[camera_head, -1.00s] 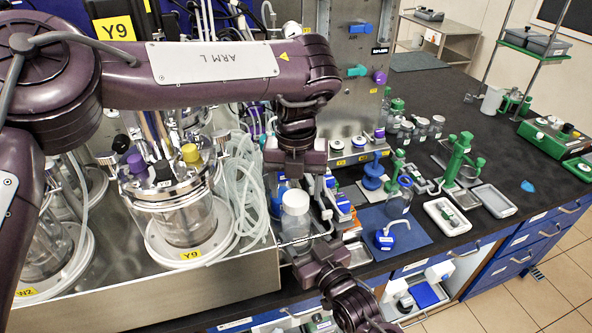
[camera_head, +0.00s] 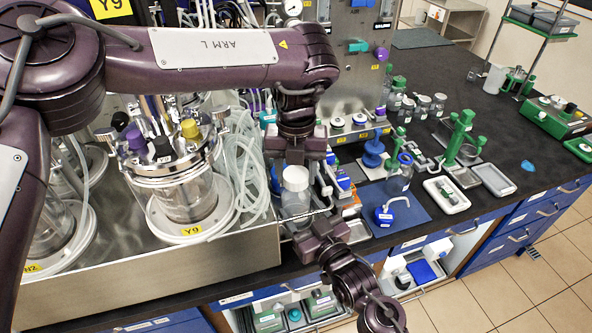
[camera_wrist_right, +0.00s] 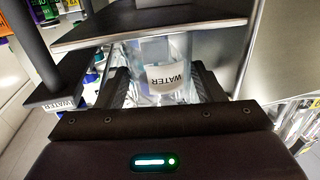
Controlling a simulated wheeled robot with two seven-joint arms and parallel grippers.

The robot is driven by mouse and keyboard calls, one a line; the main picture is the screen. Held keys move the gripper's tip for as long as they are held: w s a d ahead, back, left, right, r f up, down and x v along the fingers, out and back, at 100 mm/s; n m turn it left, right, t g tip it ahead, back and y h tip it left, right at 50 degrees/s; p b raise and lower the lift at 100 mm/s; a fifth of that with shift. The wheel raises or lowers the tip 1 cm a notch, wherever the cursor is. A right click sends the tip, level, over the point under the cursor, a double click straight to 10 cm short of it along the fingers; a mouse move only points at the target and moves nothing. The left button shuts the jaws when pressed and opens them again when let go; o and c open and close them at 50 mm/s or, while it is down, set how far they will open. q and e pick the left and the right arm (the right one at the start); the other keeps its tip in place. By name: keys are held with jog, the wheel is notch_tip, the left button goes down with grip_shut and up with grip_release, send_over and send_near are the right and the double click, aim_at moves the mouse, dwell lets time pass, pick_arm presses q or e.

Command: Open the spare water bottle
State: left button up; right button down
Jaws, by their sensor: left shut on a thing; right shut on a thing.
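The spare water bottle (camera_head: 296,203) is clear, with a white cap (camera_head: 295,175), and stands upright in front of the steel bioreactor housing. My left gripper (camera_head: 296,166) comes down from above and is shut on the cap; its fingertips are partly hidden. My right gripper (camera_head: 308,226) reaches up from below and is shut on the bottle's body. In the right wrist view the bottle (camera_wrist_right: 166,76), with a white WATER label, sits between my right gripper's dark fingers (camera_wrist_right: 165,88). The cap is not clearly visible there. I cannot tell whether the cap is loose.
A glass reactor vessel (camera_head: 185,195) labelled Y9 stands at left, with coiled clear tubing (camera_head: 245,165) beside the bottle. Green stands and trays (camera_head: 447,195) are farther right. Open black bench lies beyond.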

aim_at(297, 173)
pick_arm(q)
jog(key=n, duration=0.5)
jog(key=shift+n, duration=0.3)
jog(key=shift+r, duration=0.2)
jog(key=shift+r, duration=0.9)
jog(key=shift+r, duration=0.1)
jog(key=shift+r, duration=1.95)
pick_arm(e)
jog(key=shift+c, duration=1.4)
grip_release()
pick_arm(q)
jog(key=shift+d, duration=0.1)
